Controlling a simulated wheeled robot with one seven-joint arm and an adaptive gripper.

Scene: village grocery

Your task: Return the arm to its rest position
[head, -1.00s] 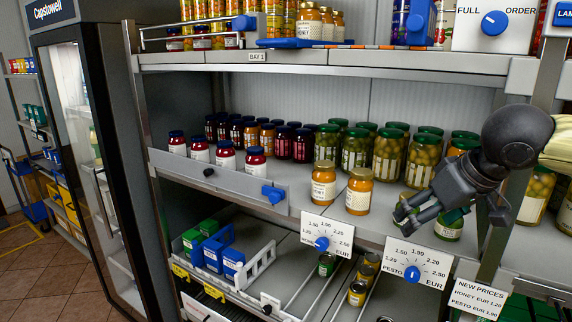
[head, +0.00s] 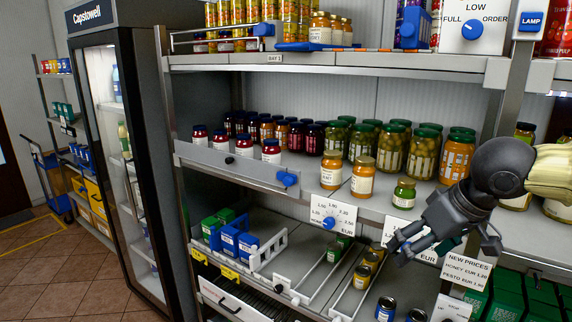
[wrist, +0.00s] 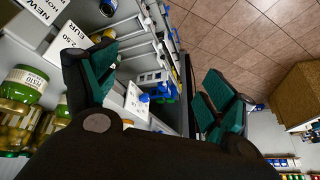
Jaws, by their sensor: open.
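My gripper (head: 442,246) is in front of the shelf bay at the right of the head view. It is open, with nothing between its fingers. In the wrist view its two green-padded fingers (wrist: 155,95) stand wide apart, with shelf fronts and tiled floor beyond. A green-lidded pesto jar (head: 403,193) stands upright on the middle shelf, just up and left of the gripper and apart from it. It also shows at the left of the wrist view (wrist: 24,88). Two honey jars (head: 362,177) stand left of it. The gripper partly hides a price dial card (head: 401,229).
The middle shelf (head: 300,190) holds several rows of jars behind. A price dial (head: 330,222) and a new prices sign (head: 466,277) hang at shelf fronts. Lower trays hold cans and boxes. A tall fridge (head: 125,150) stands left, with open tiled floor (head: 60,270) beside it.

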